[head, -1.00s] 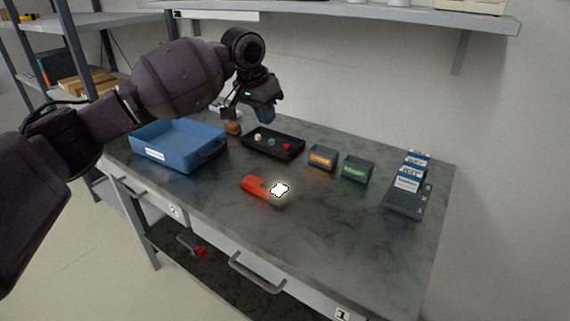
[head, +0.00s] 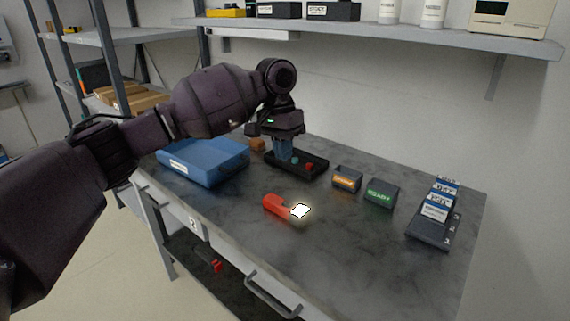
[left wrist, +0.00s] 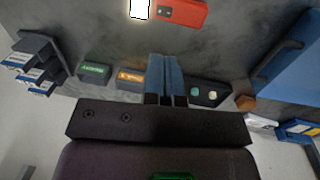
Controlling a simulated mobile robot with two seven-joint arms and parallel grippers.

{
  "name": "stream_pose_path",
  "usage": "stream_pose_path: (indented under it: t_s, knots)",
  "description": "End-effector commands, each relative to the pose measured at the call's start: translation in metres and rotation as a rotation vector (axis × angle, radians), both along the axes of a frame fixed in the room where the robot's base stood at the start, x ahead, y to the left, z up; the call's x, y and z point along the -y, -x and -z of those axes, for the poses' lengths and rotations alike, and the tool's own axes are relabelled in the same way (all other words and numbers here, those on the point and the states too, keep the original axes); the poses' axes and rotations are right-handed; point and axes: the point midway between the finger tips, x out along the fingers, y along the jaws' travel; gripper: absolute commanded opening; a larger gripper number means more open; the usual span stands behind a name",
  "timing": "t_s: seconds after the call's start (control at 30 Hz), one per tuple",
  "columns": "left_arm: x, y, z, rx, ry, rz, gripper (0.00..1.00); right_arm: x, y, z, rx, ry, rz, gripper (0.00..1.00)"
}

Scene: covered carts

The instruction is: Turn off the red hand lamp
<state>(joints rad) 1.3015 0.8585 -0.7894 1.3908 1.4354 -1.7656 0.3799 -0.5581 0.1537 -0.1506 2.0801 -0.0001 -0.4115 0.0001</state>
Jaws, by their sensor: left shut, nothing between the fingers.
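The red hand lamp (head: 276,205) lies on the grey table near its front edge, and its square light panel (head: 300,211) glows white. In the left wrist view the lamp (left wrist: 180,12) is at the top edge, partly cut off, with its lit panel (left wrist: 139,8) and a dark spot on the red body. My left gripper (head: 285,156) points down over the black tray, behind the lamp and apart from it. Its blue fingers (left wrist: 167,78) are shut with nothing between them. My right gripper is in neither view.
A blue bin (head: 203,164) stands left of the lamp. A black tray (head: 313,172) with small coloured pieces lies behind it. An orange-labelled box (head: 346,179), a green-labelled box (head: 381,193) and a card rack (head: 430,232) stand to the right.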

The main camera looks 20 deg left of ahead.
Motion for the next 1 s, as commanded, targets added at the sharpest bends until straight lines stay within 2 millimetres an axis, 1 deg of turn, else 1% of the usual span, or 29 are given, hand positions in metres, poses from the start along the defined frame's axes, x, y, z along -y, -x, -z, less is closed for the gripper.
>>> stream_pose_path:
  t_s: [0.03, 0.2, 0.5, 0.6, 0.8, 1.0]
  knots:
    - [0.001, 0.000, 0.013, -0.006, -0.001, 0.001, 0.00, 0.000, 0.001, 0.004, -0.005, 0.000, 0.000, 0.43]
    - [0.004, 0.002, 0.044, -0.007, -0.001, 0.001, 0.00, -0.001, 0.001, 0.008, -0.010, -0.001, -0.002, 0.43]
    - [0.010, 0.004, 0.095, -0.007, -0.001, 0.001, 0.00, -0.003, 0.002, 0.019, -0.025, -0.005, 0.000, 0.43]
    - [0.011, 0.004, 0.108, -0.006, -0.001, 0.001, 0.00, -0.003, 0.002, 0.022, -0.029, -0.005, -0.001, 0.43]
    - [0.013, 0.005, 0.123, -0.003, -0.001, 0.001, 0.00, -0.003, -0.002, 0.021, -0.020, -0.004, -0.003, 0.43]
    - [0.014, 0.005, 0.125, 0.000, -0.001, 0.001, 0.00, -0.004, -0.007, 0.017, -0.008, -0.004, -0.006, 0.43]
